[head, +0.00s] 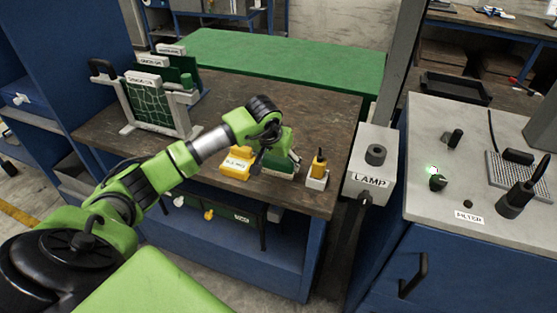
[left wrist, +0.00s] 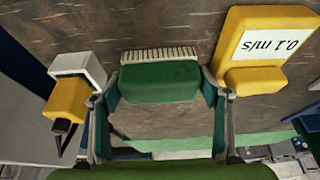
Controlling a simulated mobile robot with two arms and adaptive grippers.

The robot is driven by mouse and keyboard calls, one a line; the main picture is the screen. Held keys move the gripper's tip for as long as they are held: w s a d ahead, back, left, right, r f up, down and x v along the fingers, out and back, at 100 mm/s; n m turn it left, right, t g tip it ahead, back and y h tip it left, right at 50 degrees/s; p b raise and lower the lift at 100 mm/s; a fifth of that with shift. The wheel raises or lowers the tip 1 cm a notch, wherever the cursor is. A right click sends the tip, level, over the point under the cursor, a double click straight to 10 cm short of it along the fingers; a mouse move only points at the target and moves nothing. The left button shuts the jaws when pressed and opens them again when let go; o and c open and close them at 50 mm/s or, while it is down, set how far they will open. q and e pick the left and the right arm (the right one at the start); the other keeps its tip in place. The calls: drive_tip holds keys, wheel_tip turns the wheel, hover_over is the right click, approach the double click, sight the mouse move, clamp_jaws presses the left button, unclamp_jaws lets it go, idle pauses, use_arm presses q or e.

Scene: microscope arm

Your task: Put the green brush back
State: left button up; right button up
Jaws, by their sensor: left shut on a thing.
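The green brush (head: 281,164) is at the front right of the brown workbench (head: 310,110). In the left wrist view the brush (left wrist: 160,83) has a green body and a row of pale bristles along its upper edge. My left gripper (head: 275,153) reaches down over the bench from the left and is shut on the brush. In the left wrist view its fingers (left wrist: 160,92) lie at the two ends of the green body. I cannot tell whether the brush touches the bench. My right gripper is not in view.
A yellow block (head: 236,165) with a "0.1 m/s" label (left wrist: 272,45) stands left of the brush. A white holder (head: 316,183) with a yellow-and-black tool (head: 319,163) stands right. A framed green net panel (head: 150,102) is behind left. The LAMP box (head: 371,165) is beyond the right edge.

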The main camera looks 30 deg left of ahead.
use_arm(q)
drive_tip(key=shift+f, duration=0.15)
drive_tip(key=o, duration=0.9)
drive_tip(key=shift+c, duration=0.2)
drive_tip(key=shift+o, duration=0.6)
drive_tip(key=shift+r, duration=0.45)
drive_tip(key=b+v, duration=0.2)
drive_tip(key=v, duration=0.9)
drive_tip(key=shift+s+r, duration=0.2)
